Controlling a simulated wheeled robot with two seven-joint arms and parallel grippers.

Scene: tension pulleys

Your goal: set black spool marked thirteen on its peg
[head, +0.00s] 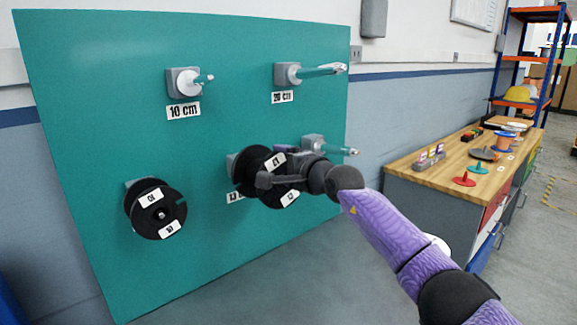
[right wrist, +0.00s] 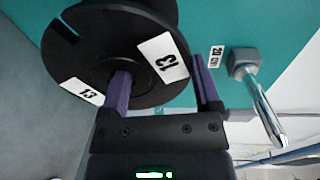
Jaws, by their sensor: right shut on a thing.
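The black spool marked 13 (head: 252,163) is close in front of the teal board, before a grey peg mount (head: 231,166) and a partly hidden label. My right gripper (head: 280,180) is shut on this spool, in front of its face. In the right wrist view, the spool (right wrist: 100,50) shows two white 13 labels, and the purple fingers (right wrist: 163,90) reach up to it, one across its face and one by its rim. The peg and the spool's hole are hidden, so I cannot tell whether the peg is through it. My left gripper is out of view.
Another black spool (head: 145,213) hangs at the board's lower left. Bare pegs stick out at the 10 cm label (head: 183,111), the 20 cm label (head: 283,97) and just right of my gripper (head: 335,149). A wooden workbench (head: 425,178) with small parts stands at right.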

